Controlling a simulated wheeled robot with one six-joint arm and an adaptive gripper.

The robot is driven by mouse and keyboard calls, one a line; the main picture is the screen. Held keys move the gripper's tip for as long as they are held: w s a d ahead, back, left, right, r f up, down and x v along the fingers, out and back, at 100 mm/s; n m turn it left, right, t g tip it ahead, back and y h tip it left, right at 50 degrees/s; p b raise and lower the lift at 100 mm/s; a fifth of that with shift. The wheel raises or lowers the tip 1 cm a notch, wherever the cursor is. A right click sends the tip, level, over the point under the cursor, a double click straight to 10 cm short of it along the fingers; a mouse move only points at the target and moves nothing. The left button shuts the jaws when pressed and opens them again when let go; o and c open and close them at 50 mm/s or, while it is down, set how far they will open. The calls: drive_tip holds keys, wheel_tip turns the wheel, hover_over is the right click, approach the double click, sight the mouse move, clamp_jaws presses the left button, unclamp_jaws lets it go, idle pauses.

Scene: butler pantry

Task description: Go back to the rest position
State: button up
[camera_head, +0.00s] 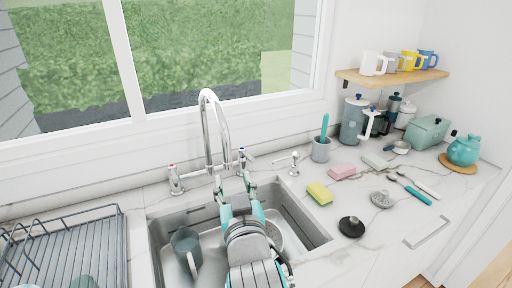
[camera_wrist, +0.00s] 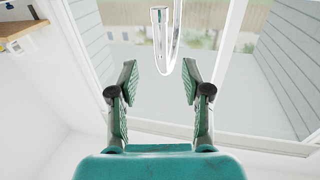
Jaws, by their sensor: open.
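My gripper (camera_head: 234,186) is over the sink (camera_head: 318,232), close to the tall chrome faucet (camera_head: 228,135). It also shows in the wrist view (camera_wrist: 160,78), its two green padded fingers spread apart with nothing between them. In the wrist view the faucet spout (camera_wrist: 160,25) rises beyond the fingertips against the window. How far the fingers are from the faucet is hard to tell. My arm hides the middle of the sink.
A grey mug (camera_head: 186,245) lies in the sink's left part. A dish rack (camera_head: 70,245) stands left. To the right lie a yellow sponge (camera_head: 319,194), a black stopper (camera_head: 351,227) and a pink sponge (camera_head: 342,171). A wooden shelf (camera_head: 392,77) holds mugs.

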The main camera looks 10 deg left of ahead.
drive_tip(key=shift+g+h, duration=0.3)
drive_tip(key=shift+h, duration=0.6)
drive_tip(key=s+d+f, duration=0.2)
drive_tip(key=d+f, duration=0.2)
drive_tip(key=f, duration=0.2)
drive_tip(key=s+d+f, duration=0.3)
drive_tip(key=d+f, duration=0.2)
drive_tip(key=f, duration=0.2)
drive_tip(key=s+d+f, duration=0.3)
drive_tip(key=d+f, duration=0.2)
drive_tip(key=f, duration=0.2)
drive_tip(key=shift+s+d+f, duration=0.1)
drive_tip(key=s+d+f+m+h, duration=0.1)
drive_tip(key=s+d+f, duration=0.45)
drive_tip(key=s, duration=0.45)
drive_tip(key=s+d+f+m+h, duration=0.1)
drive_tip(key=s+d+f, duration=0.3)
drive_tip(key=s+d, duration=0.45)
drive_tip(key=s+d+r+m+h, duration=0.1)
drive_tip(key=s, duration=0.6)
drive_tip(key=s+r+m+g+h, duration=0.1)
drive_tip(key=s, duration=0.6)
drive_tip(key=shift+s+d+h, duration=0.3)
drive_tip(key=shift+s+d, duration=0.1)
